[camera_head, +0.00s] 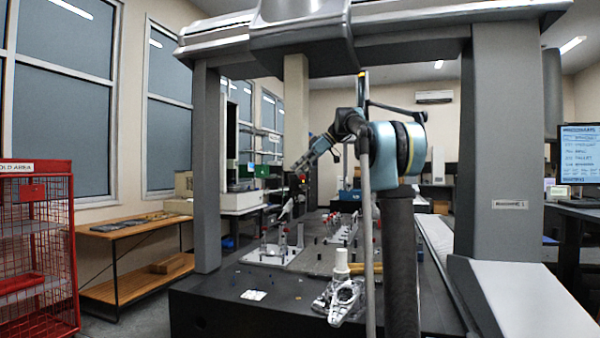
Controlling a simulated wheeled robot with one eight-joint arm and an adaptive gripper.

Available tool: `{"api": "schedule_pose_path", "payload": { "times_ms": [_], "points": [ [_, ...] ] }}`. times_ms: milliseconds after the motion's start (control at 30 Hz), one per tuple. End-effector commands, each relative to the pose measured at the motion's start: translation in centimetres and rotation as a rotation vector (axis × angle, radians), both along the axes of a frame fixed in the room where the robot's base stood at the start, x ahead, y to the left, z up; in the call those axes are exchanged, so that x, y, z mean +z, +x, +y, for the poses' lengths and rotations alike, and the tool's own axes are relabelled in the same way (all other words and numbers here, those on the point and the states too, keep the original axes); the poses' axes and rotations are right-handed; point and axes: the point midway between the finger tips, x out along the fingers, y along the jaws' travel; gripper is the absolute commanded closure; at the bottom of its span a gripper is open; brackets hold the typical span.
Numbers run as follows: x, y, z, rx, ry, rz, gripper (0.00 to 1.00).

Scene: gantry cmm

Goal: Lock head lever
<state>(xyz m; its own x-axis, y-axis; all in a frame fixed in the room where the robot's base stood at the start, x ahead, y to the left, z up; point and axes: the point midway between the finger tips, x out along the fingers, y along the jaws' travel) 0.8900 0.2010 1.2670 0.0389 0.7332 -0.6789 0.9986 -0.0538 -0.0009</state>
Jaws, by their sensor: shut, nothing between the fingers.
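The probe head (303,179), a small dark unit with a red-orange spot, shows at the lower end of the machine's beige vertical ram (296,100). Its lever is too small to tell apart, so its position cannot be read. My arm bends over from the right, and my gripper (298,168) points down and left at the probe head. The gripper is shut, with nothing seen held in it. Its tips overlap the head in the picture; whether they touch it cannot be told.
The dark machine table (205,300) carries fixtures with small pins (272,254) and a pale metal part with a white cylinder (341,262). Gantry legs stand left (207,170) and right (497,150). A red cage rack (38,245) and wooden bench (125,228) are at left.

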Motion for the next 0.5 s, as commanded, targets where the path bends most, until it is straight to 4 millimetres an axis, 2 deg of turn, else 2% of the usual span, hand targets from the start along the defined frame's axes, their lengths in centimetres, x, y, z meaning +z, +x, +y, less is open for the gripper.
{"api": "schedule_pose_path", "payload": {
  "times_ms": [367, 500],
  "points": [
    [-0.04, 0.03, -0.12, -0.002, -0.003, 0.000, 1.00],
    [0.50, 0.08, -0.80, -0.004, -0.003, 0.000, 1.00]
  ]
}}
